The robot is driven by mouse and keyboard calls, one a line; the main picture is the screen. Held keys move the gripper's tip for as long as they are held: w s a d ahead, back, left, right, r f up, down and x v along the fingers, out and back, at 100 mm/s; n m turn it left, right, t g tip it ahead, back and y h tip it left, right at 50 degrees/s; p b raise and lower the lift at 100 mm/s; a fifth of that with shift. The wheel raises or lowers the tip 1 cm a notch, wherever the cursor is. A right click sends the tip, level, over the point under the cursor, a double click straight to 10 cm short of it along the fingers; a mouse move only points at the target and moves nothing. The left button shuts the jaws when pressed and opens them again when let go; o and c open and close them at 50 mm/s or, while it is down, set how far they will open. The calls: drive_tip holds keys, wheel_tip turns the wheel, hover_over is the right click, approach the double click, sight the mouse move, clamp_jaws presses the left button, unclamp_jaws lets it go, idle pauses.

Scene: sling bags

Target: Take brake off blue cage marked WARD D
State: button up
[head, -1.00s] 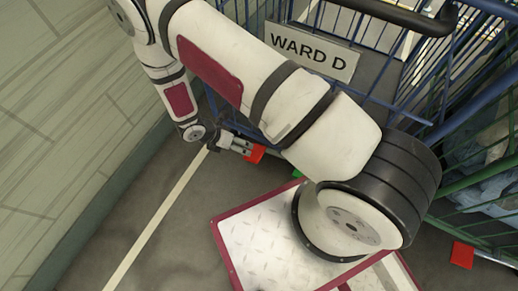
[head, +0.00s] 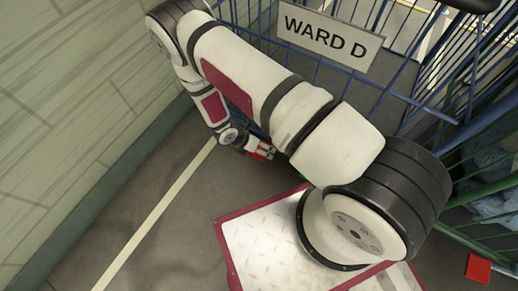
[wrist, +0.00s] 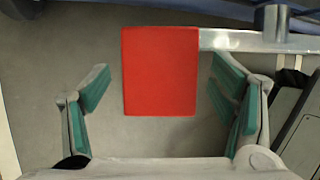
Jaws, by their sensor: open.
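The blue cage (head: 378,100) bears a grey sign (head: 329,37) reading WARD D in the head view. Low on it, a red brake pedal shows beside my gripper (head: 262,150), partly hidden by it. In the wrist view the red brake pedal (wrist: 160,70) is a flat red plate joined to a metal bar (wrist: 250,40). My gripper (wrist: 160,105) is open, with one green-padded finger left of the pedal and the other right of it. The pedal's near edge lies between the fingers. I cannot tell whether either finger touches it.
A green cage (head: 485,240) with blue-grey bags stands at the right, with another red pedal (head: 478,268) below it. A panelled wall (head: 80,100) runs along the left. Grey floor with a pale line (head: 150,220) lies clear between.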

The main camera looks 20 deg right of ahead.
drive_tip(key=shift+c, duration=0.3)
drive_tip(key=c, duration=1.6)
